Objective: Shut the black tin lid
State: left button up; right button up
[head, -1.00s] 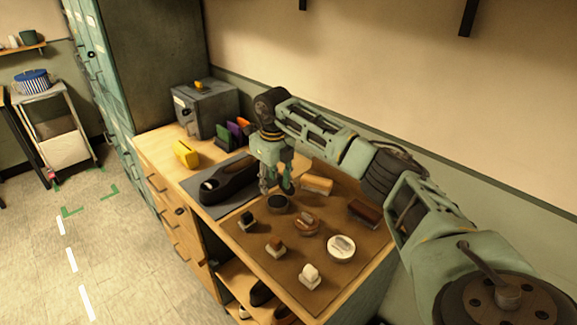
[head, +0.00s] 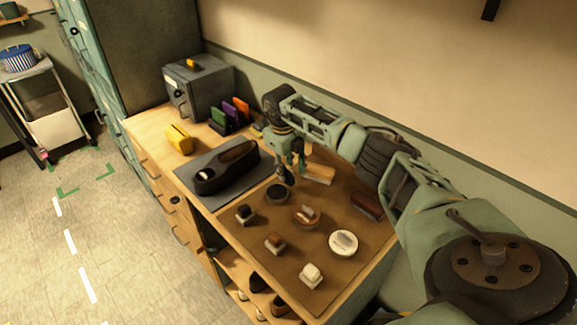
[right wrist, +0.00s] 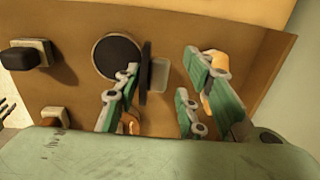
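The black tin (head: 277,194) sits on the brown mat, a dark round dish; it also shows in the right wrist view (right wrist: 117,57). Its black lid (right wrist: 146,75) stands up on edge at the tin's side, seen nearly edge-on in the right wrist view. My right gripper (head: 292,168) is above and just behind the tin, pointing down. In the right wrist view its fingers (right wrist: 170,92) are spread, with the lid between them, close to the left finger. I cannot tell whether that finger touches it. My left gripper is not in view.
The brown mat (head: 285,248) also holds a brown tin (head: 307,217), a white tin (head: 343,243), several small brushes and a pale wooden brush (head: 319,174) near my gripper. A dark shoe (head: 228,168) lies left on a grey mat. The wall is behind.

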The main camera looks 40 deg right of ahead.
jog(key=shift+s+a+r, duration=0.1)
jog(key=shift+r, duration=0.05)
jog(key=shift+c, duration=0.2)
jog(key=c, duration=0.6)
grip_shut()
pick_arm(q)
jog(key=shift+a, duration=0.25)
